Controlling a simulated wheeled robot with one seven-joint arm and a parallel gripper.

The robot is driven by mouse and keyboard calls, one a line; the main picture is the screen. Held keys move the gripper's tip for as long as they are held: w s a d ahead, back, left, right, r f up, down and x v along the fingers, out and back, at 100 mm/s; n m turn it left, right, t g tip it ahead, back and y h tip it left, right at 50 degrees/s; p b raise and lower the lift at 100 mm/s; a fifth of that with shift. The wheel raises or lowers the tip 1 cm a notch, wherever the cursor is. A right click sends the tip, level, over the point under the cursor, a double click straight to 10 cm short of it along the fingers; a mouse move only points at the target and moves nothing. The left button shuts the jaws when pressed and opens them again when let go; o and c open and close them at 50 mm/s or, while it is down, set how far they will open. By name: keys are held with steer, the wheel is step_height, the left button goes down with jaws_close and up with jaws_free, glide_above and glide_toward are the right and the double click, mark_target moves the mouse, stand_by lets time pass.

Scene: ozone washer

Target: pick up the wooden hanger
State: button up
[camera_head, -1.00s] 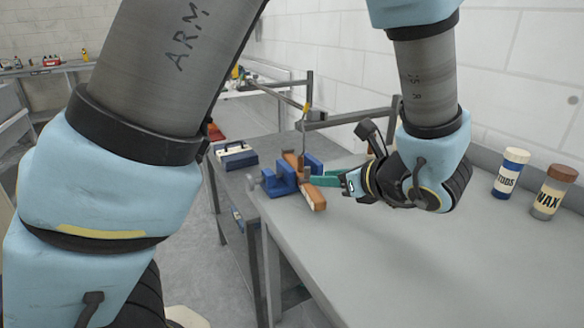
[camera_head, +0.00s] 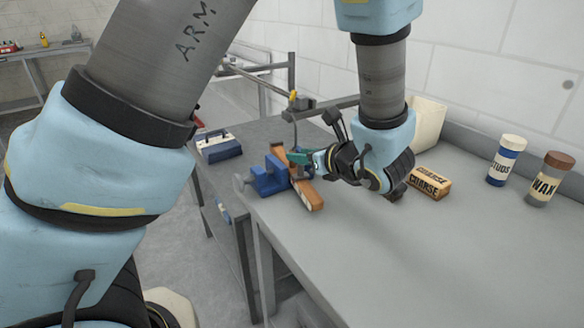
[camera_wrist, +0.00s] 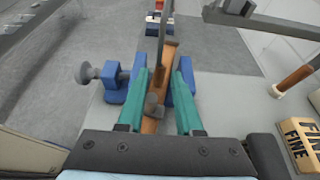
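The wooden hanger (camera_head: 309,192) is a brown bar with a pale label and a thin metal hook standing up from it. It sits at the blue vise (camera_head: 266,181) on the bench's left edge and seems to lie between its jaws. In the wrist view the hanger (camera_wrist: 150,126) runs lengthwise between my teal fingers, with the vise (camera_wrist: 115,88) around and beyond it. My gripper (camera_wrist: 163,72) is open, one finger on each side of the wood. Whether either finger touches it I cannot tell. In the head view my gripper (camera_head: 298,158) partly hides the hanger's middle.
A FINE block (camera_wrist: 299,145) shows in the wrist view. A blue toolbox (camera_head: 217,146) lies behind the vise. The bench front is clear.

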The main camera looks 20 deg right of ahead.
steer(key=p+x, duration=0.1)
steer(key=x, duration=0.3)
steer(key=shift+w, duration=0.2)
jaws_close()
stand_by(0.3)
